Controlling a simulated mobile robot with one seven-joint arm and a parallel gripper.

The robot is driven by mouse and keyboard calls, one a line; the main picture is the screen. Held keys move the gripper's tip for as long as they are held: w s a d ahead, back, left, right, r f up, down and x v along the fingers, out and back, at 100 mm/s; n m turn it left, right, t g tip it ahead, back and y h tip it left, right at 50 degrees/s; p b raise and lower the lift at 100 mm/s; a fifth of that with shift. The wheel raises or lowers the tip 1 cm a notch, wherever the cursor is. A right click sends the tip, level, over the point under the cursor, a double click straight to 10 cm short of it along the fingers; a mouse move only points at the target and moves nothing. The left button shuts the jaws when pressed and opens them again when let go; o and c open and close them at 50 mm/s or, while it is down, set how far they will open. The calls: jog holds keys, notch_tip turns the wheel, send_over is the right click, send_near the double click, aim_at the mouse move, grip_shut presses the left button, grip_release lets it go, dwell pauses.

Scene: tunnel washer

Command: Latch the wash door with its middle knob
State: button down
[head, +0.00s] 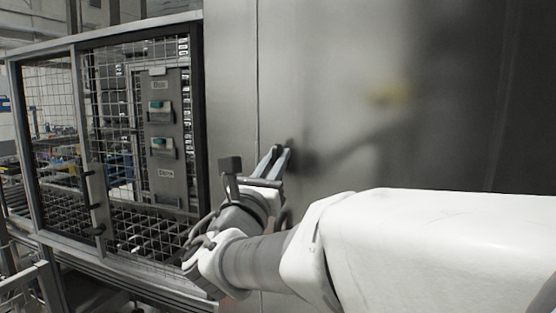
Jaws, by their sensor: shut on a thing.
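The wash door (340,60) is a large, smooth grey metal panel that fills the middle and right of the head view. A thin vertical seam runs down its left side. My gripper (276,158) is at the panel just right of this seam, with its two bluish fingers pointing up and toward the metal. It is shut on a small dark piece, which seems to be the middle knob (290,143). The fingers hide most of the knob, so I cannot tell how far it is turned. No other knob shows clearly.
A mesh-fenced frame (110,40) stands at the left, with a grey control panel (165,95) bearing two teal-marked switches and rollers behind it. A metal rail (30,290) is at the lower left. Blurred reflections show on the door.

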jog(key=shift+f+m+b, duration=0.15)
jog(key=shift+m+b, duration=0.3)
jog(key=shift+m, duration=0.05)
jog(key=m+h+b, duration=0.1)
jog(key=m, duration=0.1)
jog(key=m+g+h+b, duration=0.1)
jog(key=m+b, duration=0.1)
jog(key=shift+d+f+b, duration=0.15)
jog(key=shift+d+b, duration=0.05)
jog(key=shift+b, duration=0.1)
jog(key=shift+s+d+f+m+g+h+b, duration=0.1)
jog(key=shift+m+g+h+b, duration=0.25)
jog(key=shift+m+g+b, duration=1.7)
jog(key=shift+d+f+m+g+h+b, duration=0.1)
jog(key=shift+m+g+h+b, duration=0.2)
jog(key=shift+m, duration=3.45)
jog(key=shift+s+d+f+m+g+h+b, duration=0.1)
jog(key=shift+m+g+h+b, duration=0.7)
jog(key=shift+m, duration=2.1)
jog(key=shift+g+y+b, duration=0.25)
jog(key=shift+y+b, duration=0.1)
jog(key=c, duration=0.9)
grip_release()
